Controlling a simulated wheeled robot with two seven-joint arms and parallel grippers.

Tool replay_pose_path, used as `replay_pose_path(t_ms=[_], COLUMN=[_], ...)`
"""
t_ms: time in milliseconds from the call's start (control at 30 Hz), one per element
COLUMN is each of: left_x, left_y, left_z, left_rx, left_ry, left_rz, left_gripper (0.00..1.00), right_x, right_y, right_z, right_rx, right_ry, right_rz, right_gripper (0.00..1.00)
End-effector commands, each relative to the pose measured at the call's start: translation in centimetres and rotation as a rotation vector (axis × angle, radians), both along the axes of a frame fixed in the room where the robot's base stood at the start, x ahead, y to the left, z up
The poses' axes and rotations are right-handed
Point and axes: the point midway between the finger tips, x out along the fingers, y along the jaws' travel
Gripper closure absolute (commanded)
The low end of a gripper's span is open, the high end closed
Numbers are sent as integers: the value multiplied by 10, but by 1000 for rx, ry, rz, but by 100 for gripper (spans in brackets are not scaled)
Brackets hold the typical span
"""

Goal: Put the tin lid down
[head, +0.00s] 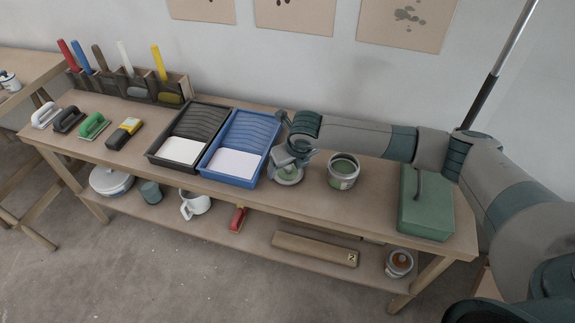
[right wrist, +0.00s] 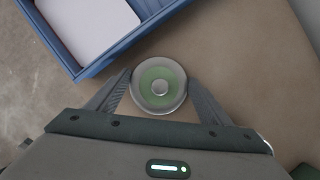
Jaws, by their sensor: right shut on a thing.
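The tin lid (right wrist: 159,104) is a round grey disc with a green ring and a small knob in its middle. My right gripper (right wrist: 159,90) is shut on it, one finger on each side of the rim. In the head view the lid (head: 288,176) is under my right gripper (head: 289,163), just right of the blue paint tray. I cannot tell whether the lid touches the tabletop. An open tin (head: 343,172) with green inside stands to the right of it. My left gripper is not in view.
The blue tray (head: 270,135) is close on the left, with a black tray (head: 154,150) beyond it. A green box (head: 425,203) stands at the table's right end. The tabletop (head: 330,207) in front of the tin is clear. A lower shelf holds several things.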

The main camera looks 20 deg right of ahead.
Motion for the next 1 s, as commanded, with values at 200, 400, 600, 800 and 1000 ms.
replay_pose_path(t_ms=[200,400,600,800,1000], left_x=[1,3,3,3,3], left_y=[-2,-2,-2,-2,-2], left_z=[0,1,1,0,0], left_rx=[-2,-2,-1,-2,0], left_ry=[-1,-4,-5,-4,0], left_rz=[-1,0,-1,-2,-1], left_gripper=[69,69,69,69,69], right_x=[0,0,0,0,-4], right_y=[0,0,0,0,-1], right_z=[0,-2,-2,-1,11], right_rx=[0,0,0,0,0], right_ry=[-1,0,0,-1,-1], right_rz=[0,0,0,0,1], right_gripper=[48,17,8,8,8])
